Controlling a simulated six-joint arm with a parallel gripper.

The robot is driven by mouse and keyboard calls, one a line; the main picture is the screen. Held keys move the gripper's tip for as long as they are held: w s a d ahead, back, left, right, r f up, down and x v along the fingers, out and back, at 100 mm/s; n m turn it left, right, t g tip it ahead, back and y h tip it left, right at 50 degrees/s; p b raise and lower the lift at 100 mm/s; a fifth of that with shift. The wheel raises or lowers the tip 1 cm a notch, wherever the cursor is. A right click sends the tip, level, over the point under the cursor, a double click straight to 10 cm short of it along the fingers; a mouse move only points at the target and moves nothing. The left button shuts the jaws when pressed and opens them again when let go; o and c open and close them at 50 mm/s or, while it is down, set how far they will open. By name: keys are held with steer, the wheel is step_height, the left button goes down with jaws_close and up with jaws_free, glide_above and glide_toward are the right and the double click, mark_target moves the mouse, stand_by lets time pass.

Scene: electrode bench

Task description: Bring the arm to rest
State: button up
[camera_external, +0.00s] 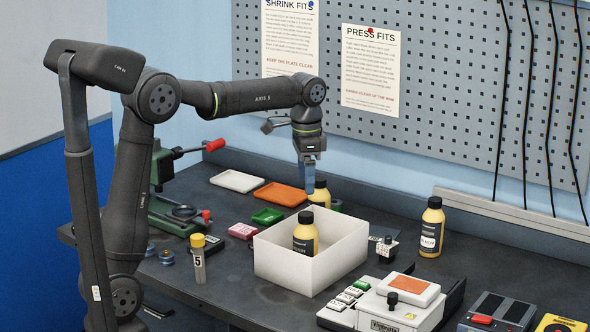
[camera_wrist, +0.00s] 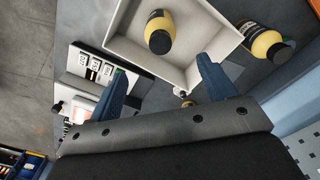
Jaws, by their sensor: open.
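My gripper (camera_external: 309,184) hangs pointing down at the back of the white box in the external view. In the wrist view its two blue fingers (camera_wrist: 162,68) are spread wide with nothing between them. The white open box (camera_external: 285,266) holds one yellow bottle with a black cap (camera_external: 305,238), standing upright; box (camera_wrist: 124,20) and bottle (camera_wrist: 160,36) also show in the wrist view.
Another yellow bottle (camera_external: 431,228) stands right of the box. A green press (camera_external: 172,205), a white tray (camera_external: 238,181), an orange tray (camera_external: 280,194) and a small vial (camera_external: 198,260) lie left. A white device (camera_external: 400,304) stands front right. A pegboard wall (camera_external: 440,110) rises behind.

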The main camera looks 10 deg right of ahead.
mark_target(306, 213)
step_height(306, 213, down, 12)
steer(key=shift+r, duration=1.55)
